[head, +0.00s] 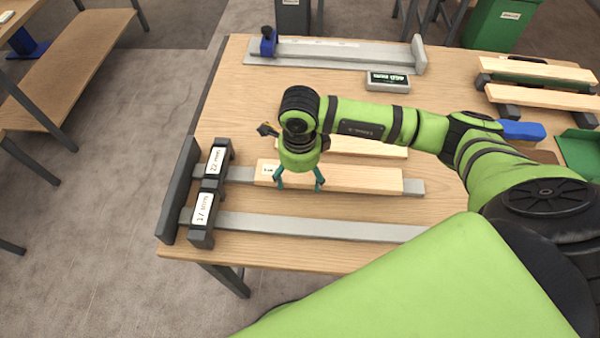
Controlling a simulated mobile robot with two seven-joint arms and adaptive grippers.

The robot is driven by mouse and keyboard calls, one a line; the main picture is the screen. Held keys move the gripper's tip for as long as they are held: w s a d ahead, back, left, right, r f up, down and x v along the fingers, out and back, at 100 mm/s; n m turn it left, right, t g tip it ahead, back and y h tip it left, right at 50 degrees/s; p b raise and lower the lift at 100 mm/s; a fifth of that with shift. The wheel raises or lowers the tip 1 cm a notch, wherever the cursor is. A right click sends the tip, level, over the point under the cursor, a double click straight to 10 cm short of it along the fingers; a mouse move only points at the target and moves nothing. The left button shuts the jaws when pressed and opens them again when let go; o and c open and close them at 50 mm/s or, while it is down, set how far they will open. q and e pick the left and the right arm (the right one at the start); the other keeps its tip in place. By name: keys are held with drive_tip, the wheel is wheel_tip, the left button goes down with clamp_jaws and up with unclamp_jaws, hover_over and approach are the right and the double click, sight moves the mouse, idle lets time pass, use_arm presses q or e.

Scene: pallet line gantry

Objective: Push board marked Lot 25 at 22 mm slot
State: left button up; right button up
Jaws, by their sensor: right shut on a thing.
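A pale wooden board (360,179) lies along the grey rail (413,187) that leads left to the 22 mm slot (217,160). A small white label sits near its left end; its text is too small to read. The board's left end is apart from the slot, with bare rail between. My right gripper (299,180) is over the left half of the board, shut on it with teal fingers. A second pale board (370,148) lies behind, partly hidden by my arm. My left gripper is not in view.
The 17 mm slot (203,208) and its empty rail (320,226) lie in front. A dark end stop (180,190) stands left of both slots. A measuring rail (340,54), a small display box (388,82) and boards on a rack (540,97) are at the back.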

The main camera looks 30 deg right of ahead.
sight(271, 176)
drive_tip(key=shift+s+a+f, duration=0.1)
drive_tip(key=shift+a+f, duration=0.15)
drive_tip(key=shift+w+a+b, duration=0.45)
drive_tip(key=shift+w+a, duration=0.05)
drive_tip(key=shift+a, duration=0.3)
drive_tip(key=shift+w+a+b, duration=0.5)
drive_tip(key=shift+a, duration=0.35)
drive_tip(key=shift+w+a+b, duration=0.45)
drive_tip(key=shift+w+a, duration=0.05)
drive_tip(key=shift+a, duration=0.3)
drive_tip(key=shift+w+a, duration=0.15)
drive_tip(key=shift+a, duration=0.05)
drive_tip(key=shift+w+a, duration=0.1)
drive_tip(key=shift+a, duration=0.1)
drive_tip(key=shift+d, duration=0.2)
drive_tip(key=shift+s+d, duration=0.3)
drive_tip(key=shift+d, duration=0.1)
drive_tip(key=shift+d+f+b, duration=0.1)
drive_tip(key=shift+d+b, duration=0.05)
drive_tip(key=shift+b, duration=0.4)
idle(0.4)
